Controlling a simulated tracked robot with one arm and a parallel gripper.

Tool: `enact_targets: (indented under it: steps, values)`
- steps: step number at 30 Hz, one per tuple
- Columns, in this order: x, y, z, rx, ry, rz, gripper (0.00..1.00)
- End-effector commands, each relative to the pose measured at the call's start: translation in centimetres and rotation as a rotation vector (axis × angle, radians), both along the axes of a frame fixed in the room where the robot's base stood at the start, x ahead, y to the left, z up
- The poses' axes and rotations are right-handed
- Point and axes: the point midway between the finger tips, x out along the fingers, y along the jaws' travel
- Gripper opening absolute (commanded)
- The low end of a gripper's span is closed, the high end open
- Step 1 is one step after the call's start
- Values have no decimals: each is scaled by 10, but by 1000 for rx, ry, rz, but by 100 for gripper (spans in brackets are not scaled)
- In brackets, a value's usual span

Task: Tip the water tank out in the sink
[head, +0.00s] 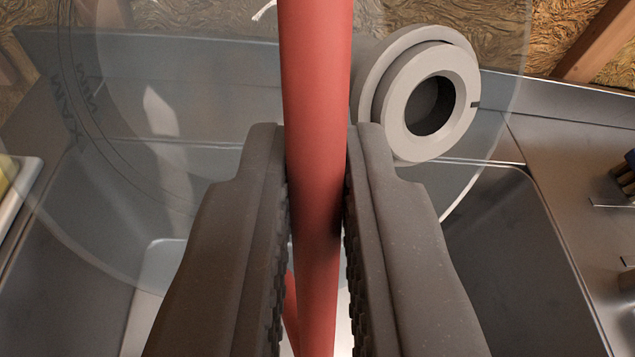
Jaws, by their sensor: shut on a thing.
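My gripper (318,215) is shut on a red bar (316,90), which looks like the handle of the water tank. The tank (110,210) is clear and see-through, with a large round outline and "MAX" lettering on its left side. A grey ring-shaped part (400,75) with a dark round hole sits behind the handle on the right. The tank is in front of the metal sink (510,240), whose basin shows below and through it. I cannot tell whether there is water in the tank. The gripper hides much of the sink's middle.
A metal counter (575,160) runs along the right, with a dark object holding brown pieces (627,178) at the edge. A white tray-like thing (20,190) is at the left edge. Behind are exposed insulation (450,25) and a wooden stud (598,40).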

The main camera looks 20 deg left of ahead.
Motion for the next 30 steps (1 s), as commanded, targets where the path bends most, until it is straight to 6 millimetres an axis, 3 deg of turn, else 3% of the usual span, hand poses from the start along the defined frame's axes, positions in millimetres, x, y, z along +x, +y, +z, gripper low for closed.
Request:
enact_targets:
  steps: [1, 10, 30]
  values:
    - [2, 3, 10, -14, 12, 1, 0]
    - [10, 13, 27, -127, 105, 3, 0]
    - [27, 34, 47, -414, 348, 4, 0]
